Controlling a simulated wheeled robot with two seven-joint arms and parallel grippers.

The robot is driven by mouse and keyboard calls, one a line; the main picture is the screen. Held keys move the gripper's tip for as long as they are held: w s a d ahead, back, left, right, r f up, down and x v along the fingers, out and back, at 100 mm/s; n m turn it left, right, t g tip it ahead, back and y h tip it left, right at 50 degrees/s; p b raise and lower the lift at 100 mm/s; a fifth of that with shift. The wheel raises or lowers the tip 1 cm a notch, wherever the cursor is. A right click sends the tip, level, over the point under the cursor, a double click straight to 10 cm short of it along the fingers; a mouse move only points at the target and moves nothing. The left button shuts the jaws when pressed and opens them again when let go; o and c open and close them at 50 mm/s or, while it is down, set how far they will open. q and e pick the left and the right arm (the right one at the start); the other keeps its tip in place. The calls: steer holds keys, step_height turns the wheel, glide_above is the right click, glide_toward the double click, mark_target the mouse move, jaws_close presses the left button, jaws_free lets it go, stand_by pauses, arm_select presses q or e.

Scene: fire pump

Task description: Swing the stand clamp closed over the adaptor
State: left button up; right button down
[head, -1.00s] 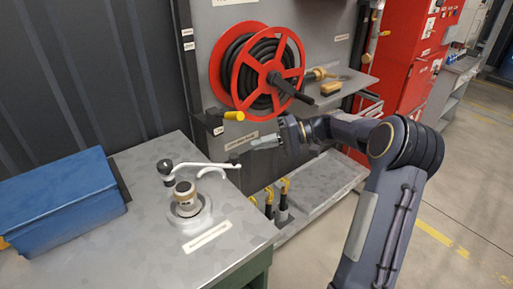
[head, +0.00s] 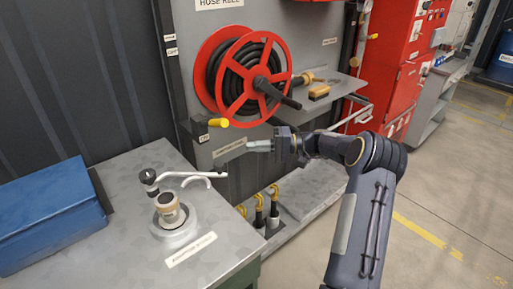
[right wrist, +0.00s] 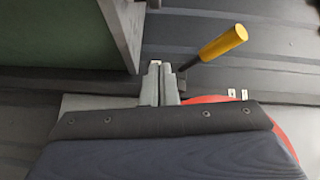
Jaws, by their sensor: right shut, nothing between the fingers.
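The adaptor (head: 167,205), a tan and grey cylinder, stands upright on a round pale base (head: 176,236) near the corner of the metal table. The stand clamp (head: 190,175) is a light bar with a black knob at its left end and a curved piece below. It lies behind the adaptor, reaching right past the table edge, and is not over the adaptor's top. My right gripper (head: 256,146) is shut and empty, to the right of the bar's end and apart from it. Its fingers also show in the right wrist view (right wrist: 159,84). My left gripper is out of view.
A blue box (head: 50,215) sits on the left of the table. A red hose reel (head: 222,66) with a yellow handle (head: 219,122) is behind my right gripper. Yellow-topped fittings (head: 259,207) stand on a low shelf right of the table.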

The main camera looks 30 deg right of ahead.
steer(key=a+p, duration=0.1)
steer(key=a, duration=0.7)
steer(key=shift+w+a+f+p, duration=0.2)
steer(key=shift+a+f+p, duration=0.1)
steer(key=shift+f+p, duration=0.1)
